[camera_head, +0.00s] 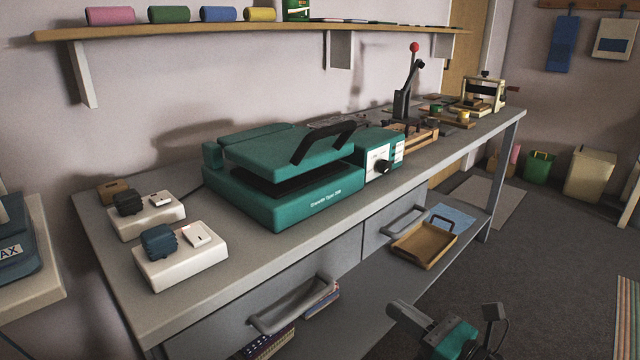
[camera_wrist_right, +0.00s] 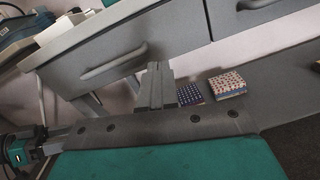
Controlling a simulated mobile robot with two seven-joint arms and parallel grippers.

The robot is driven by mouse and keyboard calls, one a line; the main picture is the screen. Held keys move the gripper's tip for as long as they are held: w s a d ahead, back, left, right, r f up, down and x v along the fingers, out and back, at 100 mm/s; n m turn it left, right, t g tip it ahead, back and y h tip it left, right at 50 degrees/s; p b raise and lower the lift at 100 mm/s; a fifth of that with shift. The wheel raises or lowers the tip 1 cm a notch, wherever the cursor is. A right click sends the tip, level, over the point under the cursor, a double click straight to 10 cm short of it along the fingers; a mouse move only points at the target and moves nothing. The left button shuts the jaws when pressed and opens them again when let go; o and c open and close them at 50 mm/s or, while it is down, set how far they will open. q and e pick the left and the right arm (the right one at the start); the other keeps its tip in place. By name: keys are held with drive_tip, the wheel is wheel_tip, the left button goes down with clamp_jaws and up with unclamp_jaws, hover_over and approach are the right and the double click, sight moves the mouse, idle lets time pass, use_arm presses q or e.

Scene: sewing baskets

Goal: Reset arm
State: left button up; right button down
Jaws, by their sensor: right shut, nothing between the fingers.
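My right gripper (camera_head: 400,308) is at the bottom of the head view, in front of the workbench and out over the floor side. In the right wrist view its fingers (camera_wrist_right: 157,85) are together with nothing between them. They point toward the bench's drawer fronts and lower shelf and appear apart from both. My left gripper is not in either view.
Drawer handles (camera_head: 290,308) stick out in front. Patterned stacks (camera_wrist_right: 227,84) and a wooden tray (camera_head: 425,245) are on the lower shelf.

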drive_tip(key=s+a+f+n+g+h, duration=0.15)
drive_tip(key=s+f+n+h, duration=0.35)
drive_tip(key=n, duration=1.3)
drive_tip(key=s+a+f+n+g+h, duration=0.1)
drive_tip(key=s+f+n+g+h, duration=0.15)
drive_tip(key=s+f+n, duration=0.95)
use_arm(q)
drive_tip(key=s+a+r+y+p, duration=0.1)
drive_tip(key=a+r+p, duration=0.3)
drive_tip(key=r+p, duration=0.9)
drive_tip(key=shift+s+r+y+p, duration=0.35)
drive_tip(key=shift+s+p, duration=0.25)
drive_tip(key=shift+p, duration=3.15)
use_arm(e)
drive_tip(key=w+d+r+n+h, duration=0.1)
drive_tip(key=d+r+n, duration=0.2)
drive_tip(key=r, duration=1.6)
drive_tip(key=shift+d+n, duration=0.15)
drive_tip(key=shift+n, duration=0.15)
drive_tip(key=shift+r+h, duration=0.1)
drive_tip(key=shift+h, duration=0.15)
